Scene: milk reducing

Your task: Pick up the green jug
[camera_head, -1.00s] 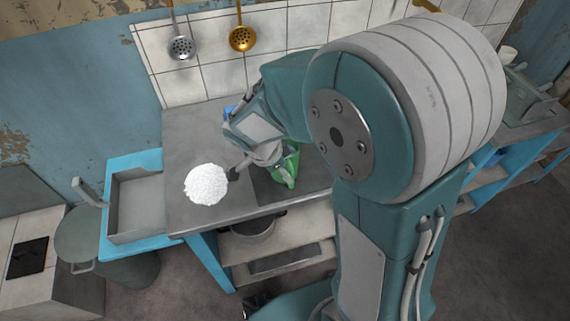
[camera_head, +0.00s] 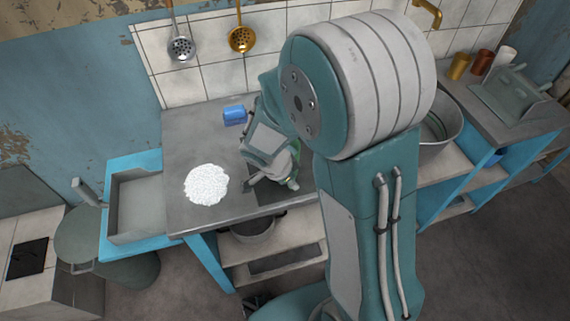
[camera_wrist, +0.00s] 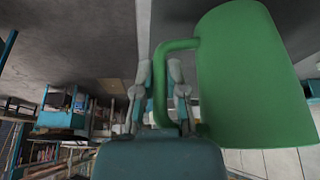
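The green jug (camera_wrist: 250,75) fills the upper right of the wrist view, with its handle on its left side. My gripper (camera_wrist: 160,75) has its two fingers apart, one on each side of the handle. Thin gaps seem to show between the fingers and the handle, so I see no firm contact. In the head view my gripper (camera_head: 270,182) is low over the grey counter, right of the white mound. My arm hides nearly all of the jug there.
The white grainy mound (camera_head: 206,185) lies on the counter (camera_head: 190,135). A blue object (camera_head: 235,115) stands behind my gripper. A grey tray (camera_head: 138,205) is at the left. A metal pot (camera_head: 440,125) and cups (camera_head: 482,62) are at the right. Ladles (camera_head: 241,39) hang on the tiles.

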